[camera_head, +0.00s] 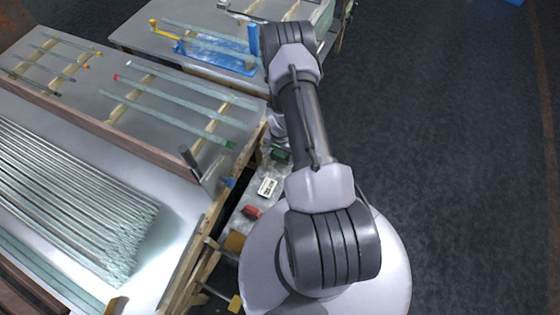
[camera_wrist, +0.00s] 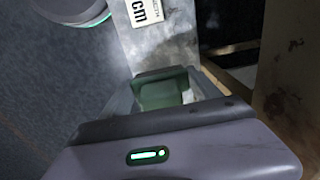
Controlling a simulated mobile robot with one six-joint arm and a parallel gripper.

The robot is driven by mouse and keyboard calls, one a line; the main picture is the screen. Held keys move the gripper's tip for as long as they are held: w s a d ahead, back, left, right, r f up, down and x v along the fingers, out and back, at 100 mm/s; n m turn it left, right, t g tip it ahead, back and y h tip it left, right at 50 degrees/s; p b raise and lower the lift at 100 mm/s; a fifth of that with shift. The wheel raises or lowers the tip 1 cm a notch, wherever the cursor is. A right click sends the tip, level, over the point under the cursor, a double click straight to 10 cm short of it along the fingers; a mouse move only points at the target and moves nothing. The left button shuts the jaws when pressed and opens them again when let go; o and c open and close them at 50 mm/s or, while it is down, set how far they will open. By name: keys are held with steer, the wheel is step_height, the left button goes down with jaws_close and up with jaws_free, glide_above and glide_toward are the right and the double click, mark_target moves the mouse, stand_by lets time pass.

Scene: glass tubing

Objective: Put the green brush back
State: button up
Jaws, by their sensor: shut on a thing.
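The green brush (camera_wrist: 160,90) shows in the wrist view as a dark green block with a paler face, between the fingers of my gripper (camera_wrist: 165,95). My gripper is shut on it. A dark green patch (camera_head: 280,155) shows just below my wrist in the head view, beside the arm; it looks like the same brush. The grey metal ledge (camera_wrist: 165,45) with a white label lies just beyond the brush. I cannot tell whether the brush touches the ledge. The gripper's fingers are mostly hidden by my arm in the head view.
On the ledge in the head view are a white label (camera_head: 267,187) and a red object (camera_head: 252,212). A wooden post (camera_wrist: 290,80) stands close on the right in the wrist view. Benches with glass tubes (camera_head: 75,200) lie to the left. The dark floor (camera_head: 450,160) is clear.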

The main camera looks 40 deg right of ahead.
mark_target(280, 160)
steer(key=shift+o, duration=0.2)
step_height(280, 160, down, 3)
steer(key=shift+f+b, duration=0.15)
steer(key=shift+b, duration=0.45)
steer(key=shift+c, duration=0.2)
steer(key=shift+f, duration=0.2)
steer(key=o, duration=1.7)
steer(key=shift+o, duration=0.2)
steer(key=shift+r, duration=0.1)
step_height(280, 160, up, 12)
steer(key=p, duration=0.4)
steer(key=shift+r, duration=0.15)
